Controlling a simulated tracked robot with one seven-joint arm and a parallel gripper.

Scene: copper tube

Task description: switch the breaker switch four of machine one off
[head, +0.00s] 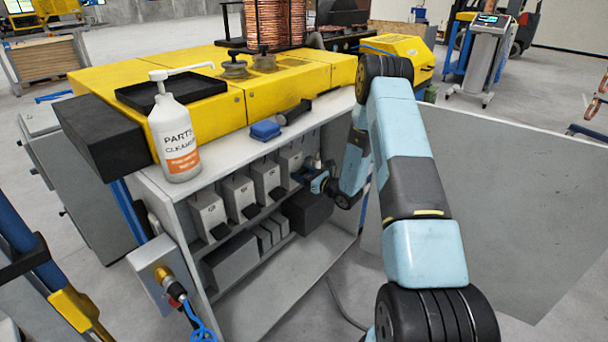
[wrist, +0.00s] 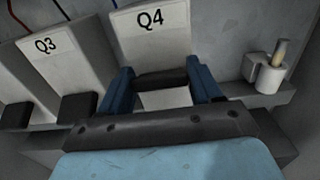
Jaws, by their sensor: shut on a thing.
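The breaker marked Q4 (wrist: 150,35) fills the upper middle of the wrist view, a light grey block with a black switch lever (wrist: 160,79). My gripper (wrist: 161,76) has its blue fingers on either side of this lever and is shut on it. In the head view my gripper (head: 316,180) reaches into the open cabinet at the right end of the breaker row, where Q4 (head: 291,161) is partly visible. Its lever is hidden there. Whether the lever is up or down is hard to tell.
Breaker Q3 (wrist: 45,62), with its black lever (wrist: 77,107), stands left of Q4. A white holder (wrist: 265,75) is on the right. The cabinet door (head: 510,215) stands open right of my arm.

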